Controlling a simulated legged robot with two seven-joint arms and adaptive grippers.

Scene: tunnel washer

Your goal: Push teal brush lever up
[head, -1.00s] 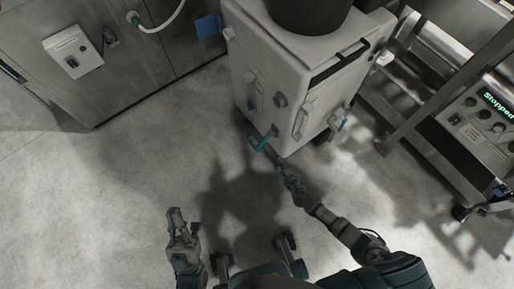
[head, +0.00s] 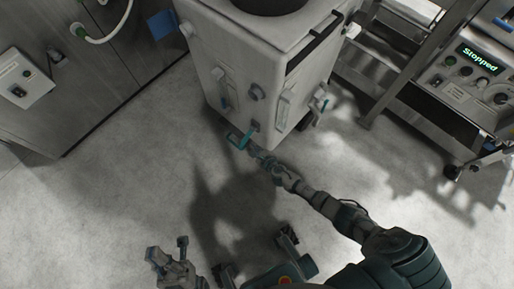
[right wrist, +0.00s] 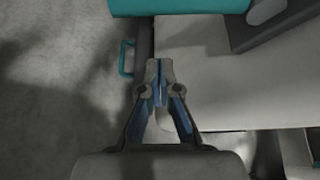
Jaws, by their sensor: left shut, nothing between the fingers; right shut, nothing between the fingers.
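The teal lever (head: 245,138) sticks out low on the front of the pale cabinet (head: 232,55) in the head view. My right gripper (head: 252,149) is at the lever's lower side; I cannot tell there whether they touch. In the right wrist view my right gripper (right wrist: 160,65) is shut and empty. A wide teal bar (right wrist: 180,7) crosses the top of that view, beyond the fingertips with a visible gap. A thin teal loop (right wrist: 127,58) is left of the fingertips. My left gripper (head: 168,250) is shut and empty, low over the floor, away from the cabinet.
Several other handles and knobs (head: 257,92) are on the cabinet's front. A control panel (head: 470,80) reading "Stopped" and a metal frame (head: 395,75) stand at the right. A grey wall unit (head: 75,75) is at the left. The floor (head: 120,180) between is clear.

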